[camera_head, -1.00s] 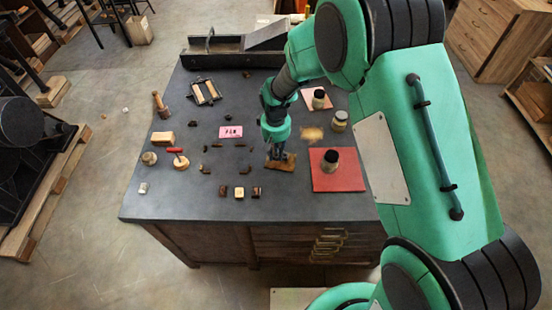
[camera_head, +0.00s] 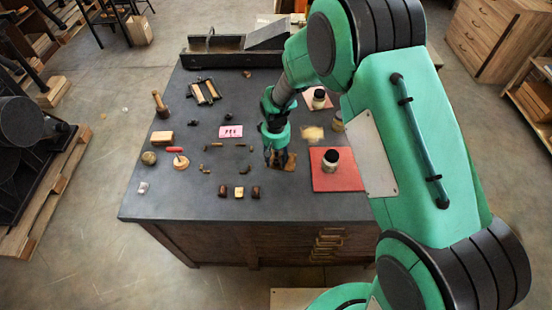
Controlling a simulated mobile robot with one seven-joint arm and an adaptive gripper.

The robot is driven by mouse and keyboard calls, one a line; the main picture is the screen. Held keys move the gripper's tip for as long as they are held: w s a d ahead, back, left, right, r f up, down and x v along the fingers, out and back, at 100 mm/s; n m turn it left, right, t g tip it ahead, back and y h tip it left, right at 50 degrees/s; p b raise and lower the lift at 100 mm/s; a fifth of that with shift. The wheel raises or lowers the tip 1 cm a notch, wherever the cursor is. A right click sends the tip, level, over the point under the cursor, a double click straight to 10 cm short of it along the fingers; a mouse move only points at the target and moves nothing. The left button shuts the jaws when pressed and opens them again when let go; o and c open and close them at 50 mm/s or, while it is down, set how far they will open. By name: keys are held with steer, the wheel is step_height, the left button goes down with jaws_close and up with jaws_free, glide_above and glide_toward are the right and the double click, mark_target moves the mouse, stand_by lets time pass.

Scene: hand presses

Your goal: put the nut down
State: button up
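My gripper (camera_head: 275,163) points down, low over the dark bench top right of the middle, left of the red mat. Its fingers are small and dark, and I cannot tell whether they are open or shut. A brown wooden piece (camera_head: 290,161) lies at the fingers' right side, partly hidden by them; I cannot tell whether they touch it. I cannot make out the nut for certain: it may be hidden at the fingertips or be one of the small pieces on the bench.
The red mat (camera_head: 350,178) bears a dark jar (camera_head: 331,160). Dark and pale blocks (camera_head: 239,192) stand near the front edge. A pink card (camera_head: 230,131) and small metal pieces (camera_head: 206,169) lie left of my gripper. A mallet (camera_head: 159,103) stands at left.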

mark_target(276, 161)
steer(key=shift+r, duration=0.15)
step_height(276, 161, up, 12)
steer(key=shift+p, duration=0.4)
stand_by(0.4)
stand_by(0.8)
